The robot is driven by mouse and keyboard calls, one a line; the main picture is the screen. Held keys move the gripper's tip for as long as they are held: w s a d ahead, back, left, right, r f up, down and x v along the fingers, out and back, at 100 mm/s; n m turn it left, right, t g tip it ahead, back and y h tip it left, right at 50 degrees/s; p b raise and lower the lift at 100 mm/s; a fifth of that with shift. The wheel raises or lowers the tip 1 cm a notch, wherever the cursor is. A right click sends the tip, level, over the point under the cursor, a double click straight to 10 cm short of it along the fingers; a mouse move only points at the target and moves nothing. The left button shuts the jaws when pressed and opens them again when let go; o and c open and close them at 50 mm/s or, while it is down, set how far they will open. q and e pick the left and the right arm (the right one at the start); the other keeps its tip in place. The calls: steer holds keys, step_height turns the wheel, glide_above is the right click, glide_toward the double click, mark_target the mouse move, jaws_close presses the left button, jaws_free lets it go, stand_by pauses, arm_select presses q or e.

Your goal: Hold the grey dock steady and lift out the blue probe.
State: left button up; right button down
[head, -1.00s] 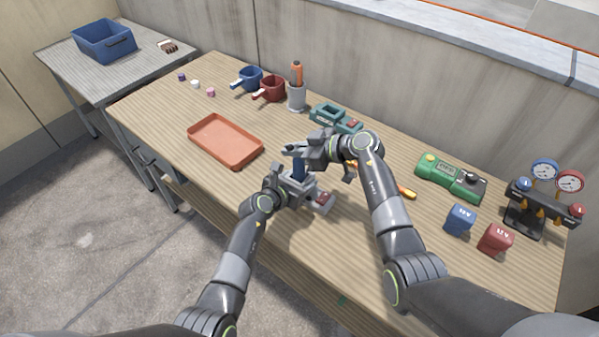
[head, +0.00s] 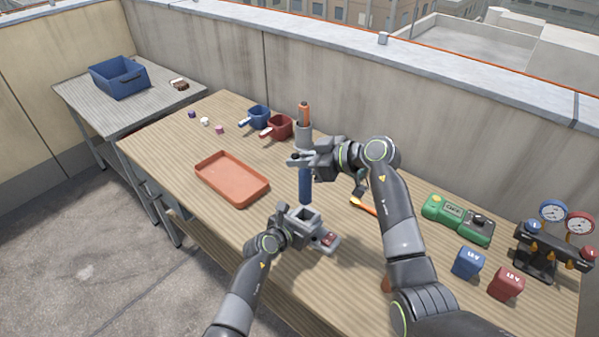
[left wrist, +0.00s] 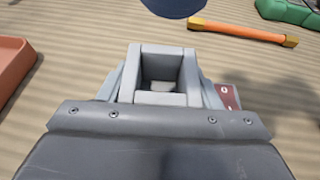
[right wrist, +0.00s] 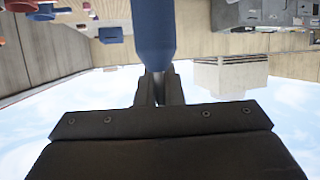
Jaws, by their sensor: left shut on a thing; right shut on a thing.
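The blue probe (head: 305,187) hangs upright above the grey dock (head: 322,240), clear of its square socket. My right gripper (head: 303,161) is shut on the probe's upper part. The probe also fills the top centre of the right wrist view (right wrist: 153,35). My left gripper (head: 288,222) is shut on the dock, which sits on the table. In the left wrist view the dock's socket (left wrist: 190,75) is open and empty, and the probe's lower end (left wrist: 172,6) shows at the top edge. My left gripper's fingertips are partly hidden by the dock.
An orange tray (head: 232,180) lies left of the dock with bare table between. An orange-handled tool (head: 362,205) lies to the right. A green meter (head: 458,219), blue block (head: 467,263) and red block (head: 506,284) stand farther right. Blue and red pots stand behind.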

steer(key=shift+r, duration=0.2)
arm_select(q)
steer(key=o, duration=1.6)
steer(key=p+v, duration=0.6)
steer(key=v, duration=0.2)
steer(key=shift+r, duration=0.2)
arm_select(e)
step_height(320, 180, up, 6)
steer(key=shift+r, duration=0.25)
arm_select(q)
steer(key=shift+s+a+r+p, duration=0.1)
steer(key=shift+s+a+p, duration=0.2)
steer(key=shift+s+p, duration=0.15)
arm_select(e)
steer(key=shift+r, duration=0.2)
arm_select(q)
steer(key=shift+w, duration=0.1)
arm_select(e)
steer(key=shift+f, duration=0.1)
